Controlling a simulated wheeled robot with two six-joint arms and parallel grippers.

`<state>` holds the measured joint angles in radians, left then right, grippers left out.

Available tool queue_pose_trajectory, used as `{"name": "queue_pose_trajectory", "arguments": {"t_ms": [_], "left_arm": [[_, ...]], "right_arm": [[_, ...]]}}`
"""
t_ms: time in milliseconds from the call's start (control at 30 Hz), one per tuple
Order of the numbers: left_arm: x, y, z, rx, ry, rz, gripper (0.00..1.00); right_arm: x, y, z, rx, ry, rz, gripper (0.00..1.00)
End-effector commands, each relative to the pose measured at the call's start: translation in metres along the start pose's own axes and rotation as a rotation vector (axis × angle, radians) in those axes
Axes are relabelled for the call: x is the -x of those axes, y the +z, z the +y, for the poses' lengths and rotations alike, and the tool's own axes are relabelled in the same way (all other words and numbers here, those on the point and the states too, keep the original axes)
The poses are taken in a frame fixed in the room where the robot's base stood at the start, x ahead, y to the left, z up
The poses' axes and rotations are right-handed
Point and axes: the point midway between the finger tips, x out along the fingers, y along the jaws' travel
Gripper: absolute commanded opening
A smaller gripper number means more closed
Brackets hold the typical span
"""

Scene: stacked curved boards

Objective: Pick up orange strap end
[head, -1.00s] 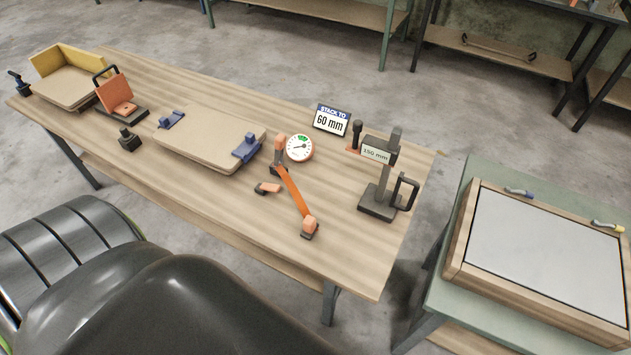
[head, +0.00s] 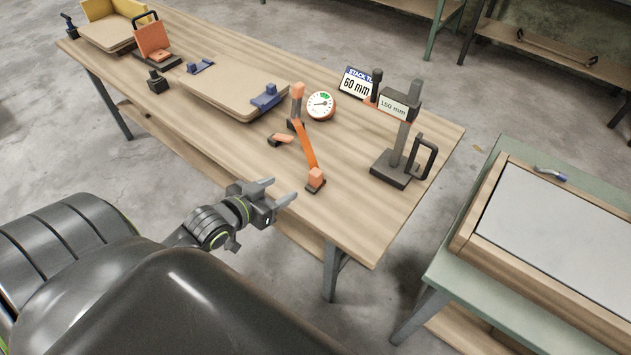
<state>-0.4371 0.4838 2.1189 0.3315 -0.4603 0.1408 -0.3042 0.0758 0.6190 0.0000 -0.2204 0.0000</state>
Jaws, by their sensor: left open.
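The orange strap (head: 307,147) lies along the wooden table, between an upright orange-topped post (head: 297,101) at its far end and an orange block on a dark base (head: 316,179) at its near end. A small orange handle (head: 283,138) with a dark end lies just left of the strap. My left gripper (head: 280,192) is open and empty at the table's near edge, left of and apart from the strap's near end. My right gripper is out of view.
A round dial gauge (head: 321,106), a 60 mm sign (head: 356,84) and a dark 150 mm stand (head: 395,166) are behind and right of the strap. Stacked boards (head: 225,88) with blue clamps lie left. The near right tabletop (head: 365,222) is clear. A green side table (head: 440,273) stands right.

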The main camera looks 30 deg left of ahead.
Motion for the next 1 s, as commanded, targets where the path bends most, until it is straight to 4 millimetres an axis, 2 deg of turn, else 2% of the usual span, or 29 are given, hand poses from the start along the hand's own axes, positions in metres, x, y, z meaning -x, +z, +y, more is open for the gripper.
{"name": "queue_pose_trajectory", "arguments": {"t_ms": [100,400,667,1000], "left_arm": [[-0.026,0.001,0.0,0.004,-0.001,0.002,0.53],[-0.082,0.001,0.0,0.003,-0.001,-0.001,0.53],[-0.1,0.001,0.001,0.001,-0.001,-0.001,0.53],[-0.144,0.002,0.006,0.0,-0.002,-0.002,0.53]], "right_arm": [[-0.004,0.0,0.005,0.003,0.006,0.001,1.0],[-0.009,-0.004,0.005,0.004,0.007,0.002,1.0],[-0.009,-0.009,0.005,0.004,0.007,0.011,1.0],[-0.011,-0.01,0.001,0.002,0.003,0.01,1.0]]}}
